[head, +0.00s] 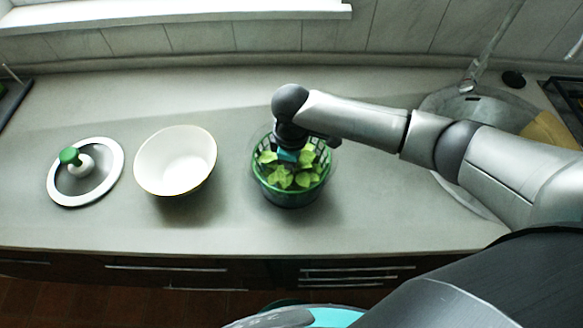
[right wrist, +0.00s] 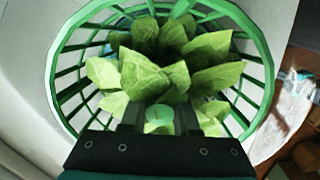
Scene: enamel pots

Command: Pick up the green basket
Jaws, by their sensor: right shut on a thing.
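The green basket (head: 291,197) is a round slatted basket full of green leaves. It stands on the counter in the middle of the head view, and its lower part looks dark. In the right wrist view, the basket (right wrist: 262,62) fills most of the picture, with leaves (right wrist: 155,70) inside. My right gripper (head: 288,156) reaches down into the basket from above. In the right wrist view, the gripper (right wrist: 160,118) is shut on a pale green post in the basket's middle, among the leaves. My left gripper is out of view.
A white bowl (head: 176,162) stands left of the basket. A round clear lid with a green knob (head: 70,156) lies farther left. A sink (head: 440,104) with a tap is at the right, behind my right arm. The counter between bowl and basket is clear.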

